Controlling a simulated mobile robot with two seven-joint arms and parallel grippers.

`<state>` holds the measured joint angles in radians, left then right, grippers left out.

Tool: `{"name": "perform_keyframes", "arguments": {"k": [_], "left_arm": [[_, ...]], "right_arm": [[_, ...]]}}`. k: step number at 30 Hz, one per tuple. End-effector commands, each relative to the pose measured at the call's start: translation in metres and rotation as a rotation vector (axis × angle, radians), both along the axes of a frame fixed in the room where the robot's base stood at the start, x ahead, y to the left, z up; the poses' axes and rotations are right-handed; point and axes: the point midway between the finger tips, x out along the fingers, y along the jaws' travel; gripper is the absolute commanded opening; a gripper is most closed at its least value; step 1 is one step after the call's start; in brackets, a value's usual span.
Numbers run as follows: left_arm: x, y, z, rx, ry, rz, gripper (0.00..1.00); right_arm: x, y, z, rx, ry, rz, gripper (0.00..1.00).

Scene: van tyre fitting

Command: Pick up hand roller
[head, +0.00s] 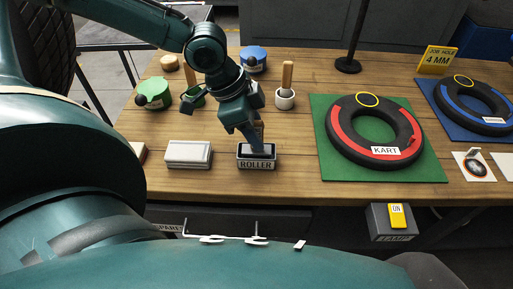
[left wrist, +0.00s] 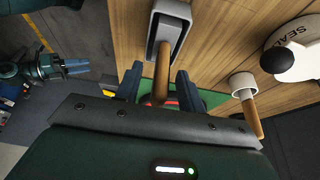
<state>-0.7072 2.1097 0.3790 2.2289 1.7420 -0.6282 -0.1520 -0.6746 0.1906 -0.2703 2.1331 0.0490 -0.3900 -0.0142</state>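The hand roller shows as a wooden handle (left wrist: 162,70) in the left wrist view, rising from the grey tray (left wrist: 182,12). In the head view the tray labelled ROLLER (head: 257,164) stands near the table's front edge. My left gripper (head: 257,147) is right over this tray and hides most of the roller there. In the left wrist view my left gripper (left wrist: 157,86) has its fingers apart, one on each side of the handle, with a gap visible on the left. My right gripper (left wrist: 76,67) is away from the table, too small to read clearly.
A white box (head: 188,153) lies left of the tray. Green pots (head: 154,94), a blue-lidded pot (head: 253,58) and a white cup with a wooden handle (head: 285,98) stand behind. The KART tyre (head: 340,134) lies on a green mat (head: 425,170) at right.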

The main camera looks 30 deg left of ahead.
Motion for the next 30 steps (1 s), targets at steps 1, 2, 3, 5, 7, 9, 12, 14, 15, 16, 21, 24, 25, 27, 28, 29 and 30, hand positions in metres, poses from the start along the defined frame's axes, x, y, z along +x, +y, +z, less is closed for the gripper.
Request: {"name": "perform_keyframes", "arguments": {"k": [1,2,3,5,7,9,12,14,15,16,21,24,25,27,28,29,30], "left_arm": [[0.0,-0.002,-0.011,0.002,0.004,-0.003,0.39],[0.001,-0.003,-0.015,0.004,0.004,-0.003,0.39],[0.003,-0.005,-0.019,0.003,0.003,-0.002,0.39],[0.004,-0.007,-0.023,0.003,0.001,-0.001,0.39],[0.005,-0.008,-0.025,0.001,0.0,-0.002,0.39],[0.005,-0.008,-0.025,0.0,0.0,-0.001,0.39],[0.005,-0.008,-0.025,-0.001,-0.001,0.0,0.39],[0.005,-0.008,-0.025,-0.001,-0.001,0.0,0.38],[0.005,-0.008,-0.025,-0.001,-0.001,0.0,0.35],[0.005,-0.008,-0.025,-0.001,-0.001,0.0,0.33],[0.005,-0.008,-0.025,0.0,0.0,0.0,0.19],[0.005,-0.008,-0.025,0.0,0.0,0.0,0.1],[0.005,-0.008,-0.025,0.0,0.0,0.0,0.08],[0.005,-0.008,-0.025,0.0,0.0,0.0,0.02],[0.005,-0.008,-0.025,0.0,0.0,0.0,0.0],[0.005,-0.008,-0.025,0.0,0.0,0.0,0.0],[0.005,-0.008,-0.025,0.0,0.0,0.0,0.0]], "right_arm": [[0.0,0.0,-0.003,0.002,0.0,-0.002,0.36],[0.001,-0.001,-0.005,0.004,0.0,-0.003,0.36],[0.001,-0.001,-0.006,0.006,0.0,-0.006,0.36],[0.002,-0.001,-0.007,0.01,0.0,-0.01,0.36],[0.003,-0.002,-0.006,0.014,-0.001,-0.015,0.36],[0.003,-0.002,-0.005,0.016,-0.002,-0.018,0.36],[0.004,-0.002,-0.004,0.018,-0.003,-0.02,0.36],[0.004,-0.001,-0.004,0.02,-0.003,-0.021,0.36],[0.004,-0.001,-0.004,0.021,-0.003,-0.022,0.36],[0.004,-0.001,-0.004,0.021,-0.003,-0.022,0.36],[0.004,-0.001,-0.004,0.021,-0.003,-0.021,0.36],[0.003,0.0,-0.004,0.021,-0.003,-0.02,0.36],[0.003,0.0,-0.004,0.022,-0.003,-0.019,0.36],[0.003,0.0,-0.003,0.022,-0.003,-0.018,0.36],[0.003,0.001,-0.003,0.022,-0.003,-0.018,0.36],[0.003,0.001,-0.004,0.022,-0.003,-0.017,0.36],[0.003,0.001,-0.004,0.021,-0.002,-0.015,0.36]]}}
